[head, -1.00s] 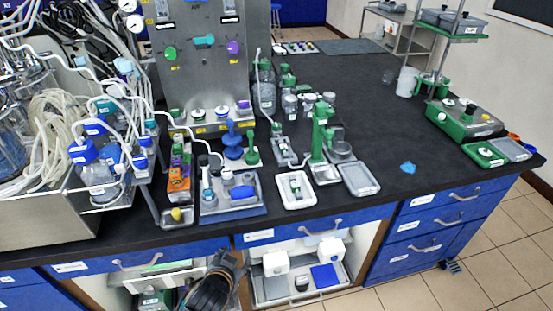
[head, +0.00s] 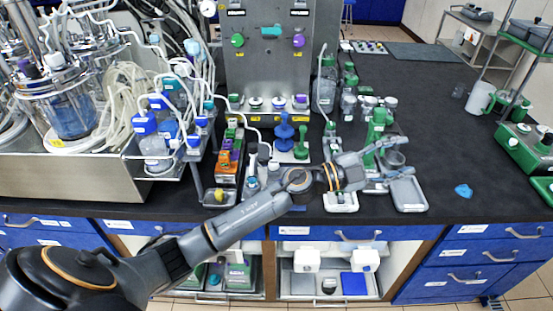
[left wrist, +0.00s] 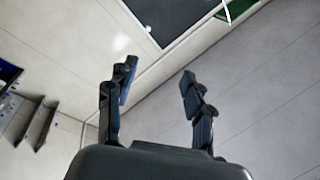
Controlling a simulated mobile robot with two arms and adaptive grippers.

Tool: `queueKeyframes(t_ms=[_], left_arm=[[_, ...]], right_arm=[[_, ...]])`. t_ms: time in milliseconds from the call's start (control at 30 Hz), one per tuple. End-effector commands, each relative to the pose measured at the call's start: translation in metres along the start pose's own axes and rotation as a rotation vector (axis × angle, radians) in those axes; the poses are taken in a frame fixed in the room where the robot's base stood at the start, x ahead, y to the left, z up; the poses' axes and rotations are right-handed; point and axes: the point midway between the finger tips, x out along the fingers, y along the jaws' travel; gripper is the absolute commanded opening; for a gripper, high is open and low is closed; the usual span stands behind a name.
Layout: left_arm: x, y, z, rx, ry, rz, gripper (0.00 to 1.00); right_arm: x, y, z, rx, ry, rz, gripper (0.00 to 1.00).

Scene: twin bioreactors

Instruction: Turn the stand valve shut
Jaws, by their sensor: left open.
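My left gripper (head: 408,158) reaches in from the left over the front of the bench, fingers pointing right. I cannot tell for sure which part is the stand valve. The steel panel behind carries a green knob (head: 237,41), a teal handle (head: 271,31) and a purple knob (head: 299,41). My right gripper is not in view.
A grey tray (head: 408,196) and a white tray (head: 341,203) lie below the gripper. Blue and green stoppers (head: 284,132) stand left of it. Blue-capped bottles (head: 153,145) crowd the left.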

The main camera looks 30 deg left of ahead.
Motion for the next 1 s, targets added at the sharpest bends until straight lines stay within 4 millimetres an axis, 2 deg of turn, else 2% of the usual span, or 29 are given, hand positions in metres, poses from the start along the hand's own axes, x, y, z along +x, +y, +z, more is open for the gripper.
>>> queueKeyframes(t_ms=[67, 167, 267, 333, 433, 500, 600, 700, 833, 900, 1000], left_arm=[[0.009, 0.007, 0.002, 0.086, 0.05, 0.17, 0.52], [0.005, 0.021, 0.018, 0.167, 0.058, 0.411, 0.52], [-0.013, 0.023, 0.048, 0.226, -0.004, 0.656, 0.52], [-0.034, 0.016, 0.074, 0.251, -0.09, 0.823, 0.52], [-0.076, -0.01, 0.113, 0.257, -0.27, 1.043, 0.52], [-0.112, -0.037, 0.135, 0.238, -0.427, 1.173, 0.52], [-0.163, -0.082, 0.154, 0.183, -0.66, 1.307, 0.52], [-0.205, -0.12, 0.159, 0.115, -0.858, 1.386, 0.52], [-0.239, -0.149, 0.156, 0.048, -1.016, 1.431, 0.52], [-0.247, -0.155, 0.155, 0.029, -1.055, 1.441, 0.52], [-0.252, -0.152, 0.158, 0.02, -1.068, 1.446, 0.52]], right_arm=[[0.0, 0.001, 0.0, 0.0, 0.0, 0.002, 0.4], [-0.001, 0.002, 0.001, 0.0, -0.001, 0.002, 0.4], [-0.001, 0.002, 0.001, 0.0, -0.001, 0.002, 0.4], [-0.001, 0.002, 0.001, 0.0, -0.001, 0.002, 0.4], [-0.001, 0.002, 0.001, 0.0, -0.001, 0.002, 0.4], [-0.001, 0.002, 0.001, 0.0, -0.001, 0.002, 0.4], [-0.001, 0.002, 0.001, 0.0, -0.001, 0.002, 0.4], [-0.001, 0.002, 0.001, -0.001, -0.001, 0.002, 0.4], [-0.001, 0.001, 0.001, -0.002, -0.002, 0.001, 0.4], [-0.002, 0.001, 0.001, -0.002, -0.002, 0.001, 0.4], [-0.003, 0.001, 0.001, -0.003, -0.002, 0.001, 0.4]])
